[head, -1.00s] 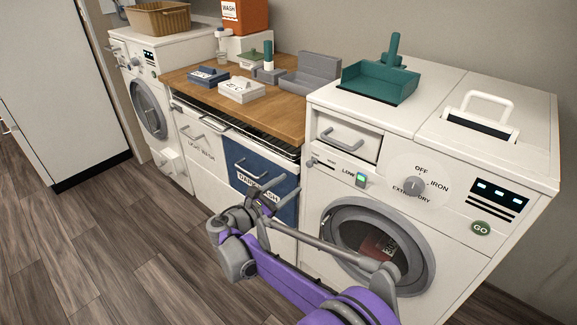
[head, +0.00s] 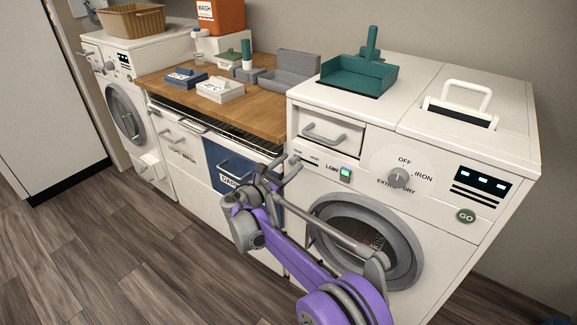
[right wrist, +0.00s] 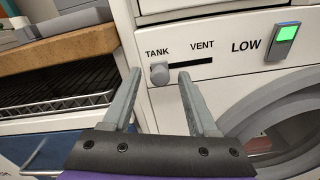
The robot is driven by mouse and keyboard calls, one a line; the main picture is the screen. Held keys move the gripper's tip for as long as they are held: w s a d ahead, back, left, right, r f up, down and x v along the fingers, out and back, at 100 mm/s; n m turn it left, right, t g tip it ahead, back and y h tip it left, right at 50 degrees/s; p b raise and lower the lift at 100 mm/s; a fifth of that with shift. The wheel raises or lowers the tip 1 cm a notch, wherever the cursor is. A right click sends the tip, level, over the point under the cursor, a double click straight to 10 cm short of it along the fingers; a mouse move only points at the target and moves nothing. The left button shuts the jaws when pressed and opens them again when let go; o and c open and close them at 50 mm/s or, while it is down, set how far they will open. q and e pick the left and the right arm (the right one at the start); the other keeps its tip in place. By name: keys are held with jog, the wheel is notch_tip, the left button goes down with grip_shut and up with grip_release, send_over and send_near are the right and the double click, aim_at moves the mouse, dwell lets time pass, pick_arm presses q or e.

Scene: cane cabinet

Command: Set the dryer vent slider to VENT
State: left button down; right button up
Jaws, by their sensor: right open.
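The dryer (head: 440,237) stands at the right in the head view, with a white front. In the right wrist view, its vent slider is a small grey knob (right wrist: 160,73) in a dark horizontal slot (right wrist: 192,64). The knob sits at the left end, under the TANK label; the VENT label (right wrist: 202,45) is over the right part. My right gripper (right wrist: 159,80) is open, its fingertips on either side of the knob, with gaps visible. In the head view, my right gripper (head: 281,163) is near the panel's left edge and partly covers the slider area. My left gripper is out of view.
A lit green LOW switch (right wrist: 283,40) is right of the slot. A drawer (head: 330,130) with a grey handle is above it. The round dryer door (head: 408,240) is below. A wooden counter (head: 262,118) and wire rack (right wrist: 50,97) are at the left.

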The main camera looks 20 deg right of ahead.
grip_shut()
dwell(1.4)
